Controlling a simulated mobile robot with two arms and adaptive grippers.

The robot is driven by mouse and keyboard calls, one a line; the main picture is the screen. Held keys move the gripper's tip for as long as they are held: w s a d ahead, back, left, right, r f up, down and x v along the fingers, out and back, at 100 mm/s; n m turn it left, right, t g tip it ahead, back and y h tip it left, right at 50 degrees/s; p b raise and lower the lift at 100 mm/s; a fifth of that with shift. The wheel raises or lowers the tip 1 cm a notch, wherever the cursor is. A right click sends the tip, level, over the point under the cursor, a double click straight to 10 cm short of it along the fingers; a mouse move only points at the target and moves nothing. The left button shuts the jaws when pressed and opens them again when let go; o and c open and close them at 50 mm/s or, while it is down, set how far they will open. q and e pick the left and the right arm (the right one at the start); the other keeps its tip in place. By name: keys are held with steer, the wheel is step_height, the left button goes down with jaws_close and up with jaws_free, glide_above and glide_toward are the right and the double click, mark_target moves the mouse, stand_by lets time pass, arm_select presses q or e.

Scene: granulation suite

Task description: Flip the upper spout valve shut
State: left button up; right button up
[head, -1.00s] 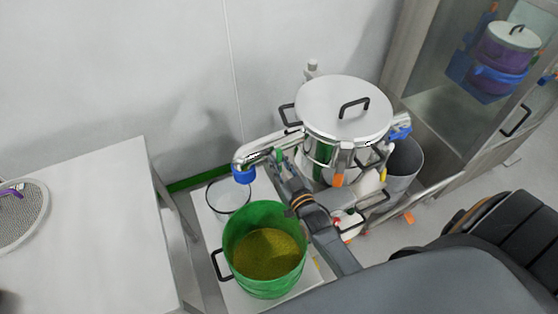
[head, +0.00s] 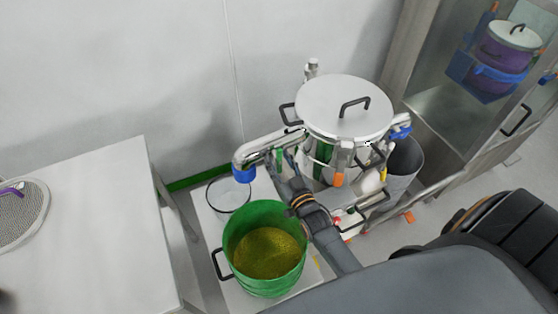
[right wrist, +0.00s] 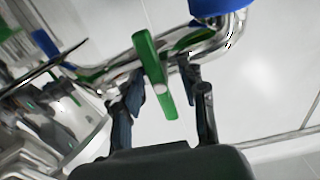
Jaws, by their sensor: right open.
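The upper spout (head: 266,146) is a shiny metal pipe running left from the steel vessel (head: 343,110) and bending down to a blue end (head: 243,175). It also shows in the right wrist view (right wrist: 235,42). Its green valve lever (right wrist: 152,72) stands across the pipe in the right wrist view. My right gripper (head: 282,156) is just below the pipe. In the right wrist view my right gripper (right wrist: 163,80) is open, with the lever between its two fingers. I cannot tell whether a finger touches it. My left gripper is not in view.
A green bucket (head: 237,215) of yellow powder stands below the spout, beside a clear round container (head: 228,196). A white table (head: 90,220) is at the left. A grey bin (head: 408,165) and a glass cabinet (head: 450,85) are at the right.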

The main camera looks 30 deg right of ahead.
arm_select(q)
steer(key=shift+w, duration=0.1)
arm_select(e)
steer(key=s, duration=1.2)
steer(key=shift+a, duration=0.35)
steer(key=shift+f, duration=0.1)
